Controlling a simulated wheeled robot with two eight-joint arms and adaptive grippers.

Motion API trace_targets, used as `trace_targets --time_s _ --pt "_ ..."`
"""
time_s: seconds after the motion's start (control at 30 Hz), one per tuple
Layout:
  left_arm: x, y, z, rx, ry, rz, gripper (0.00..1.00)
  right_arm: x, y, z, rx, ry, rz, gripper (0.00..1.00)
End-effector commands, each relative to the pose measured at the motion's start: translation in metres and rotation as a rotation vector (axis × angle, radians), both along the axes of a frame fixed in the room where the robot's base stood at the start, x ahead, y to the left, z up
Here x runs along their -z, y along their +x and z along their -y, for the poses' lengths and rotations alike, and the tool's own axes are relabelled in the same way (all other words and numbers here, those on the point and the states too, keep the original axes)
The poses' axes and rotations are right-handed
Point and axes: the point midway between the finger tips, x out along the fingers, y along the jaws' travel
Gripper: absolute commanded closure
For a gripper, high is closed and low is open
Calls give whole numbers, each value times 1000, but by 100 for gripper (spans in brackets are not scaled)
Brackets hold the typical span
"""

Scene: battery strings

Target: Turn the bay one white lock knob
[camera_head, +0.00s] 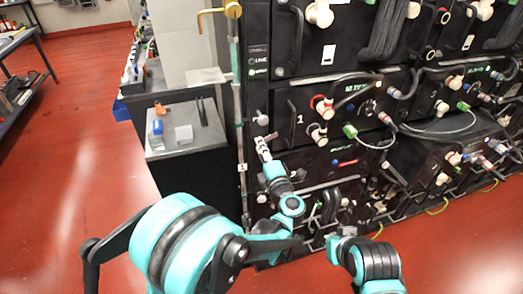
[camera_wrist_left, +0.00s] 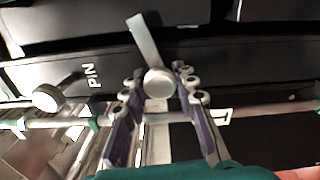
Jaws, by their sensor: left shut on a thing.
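In the left wrist view, the fingers of my left gripper (camera_wrist_left: 158,76) close on both sides of a round white knob (camera_wrist_left: 158,83). A flat grey lever (camera_wrist_left: 143,38) stands out above this knob. In the head view the held knob is hard to make out behind the fingers. A second pale knob (camera_wrist_left: 47,98) is free, near the letters PIN. My right gripper (camera_head: 341,240) is low in front of the cabinet; its fingers are unclear.
Cables and coloured connectors (camera_head: 322,107) crowd the cabinet front right of my left gripper. A black handle (camera_head: 292,117) is close by. A grey-topped stand (camera_head: 187,140) with small items is at left. The red floor (camera_head: 90,130) is open further left.

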Motion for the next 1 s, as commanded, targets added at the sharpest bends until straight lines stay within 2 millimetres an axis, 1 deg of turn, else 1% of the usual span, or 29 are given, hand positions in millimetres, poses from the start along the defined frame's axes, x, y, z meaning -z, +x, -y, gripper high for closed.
trace_targets --time_s 0.2,0.4,0.63,1.0 --pt "0 0 0 1 155 -50 100 3 0 0 0 0 0 100" --pt "0 0 0 1 255 -83 100 4 0 0 0 0 0 100" --pt "0 0 0 1 313 -102 100 5 0 0 0 0 0 100" --pt "0 0 0 1 327 -106 100 5 0 0 0 0 0 100"
